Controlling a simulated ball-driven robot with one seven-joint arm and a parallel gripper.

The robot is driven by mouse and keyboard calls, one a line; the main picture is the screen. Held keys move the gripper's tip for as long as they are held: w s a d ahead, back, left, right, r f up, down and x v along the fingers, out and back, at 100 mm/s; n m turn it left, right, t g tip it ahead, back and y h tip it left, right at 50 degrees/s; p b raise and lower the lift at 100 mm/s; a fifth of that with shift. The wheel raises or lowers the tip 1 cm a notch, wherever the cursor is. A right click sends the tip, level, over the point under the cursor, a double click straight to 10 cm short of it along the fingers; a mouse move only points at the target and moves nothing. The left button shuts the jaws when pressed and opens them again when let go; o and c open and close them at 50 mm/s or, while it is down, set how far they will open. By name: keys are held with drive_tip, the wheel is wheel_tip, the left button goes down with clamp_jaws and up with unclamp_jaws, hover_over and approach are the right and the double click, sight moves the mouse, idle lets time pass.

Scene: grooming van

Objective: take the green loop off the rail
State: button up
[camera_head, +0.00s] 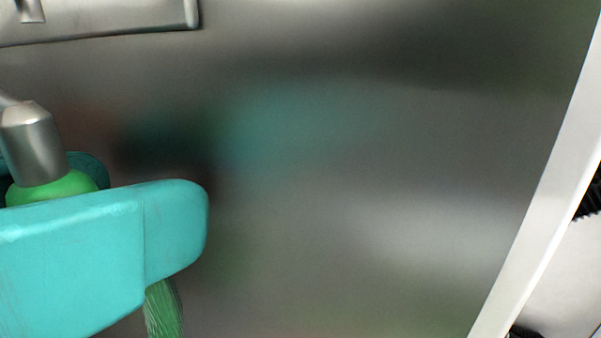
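A teal part, which looks like a near finger of my gripper (150,215), fills the lower left of the head view. A darker teal edge behind it may be the other finger. Between them shows a smooth green piece (62,188), and a strand-like green piece (163,310) hangs below the teal part. These look like parts of the green loop, but the teal part hides how they join. A grey metal cylinder (34,145) rises from the green at the left edge; it may be part of the rail. Whether the fingers press on the green is hidden.
A brushed metal panel (370,170) with blurred reflections fills the background. A metal edge or tray (100,20) is at the top left. A white slanted strip (540,190) runs down the right, with dark bristly pieces beyond it.

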clamp_jaws()
drive_tip(key=shift+r, duration=0.1)
idle(0.3)
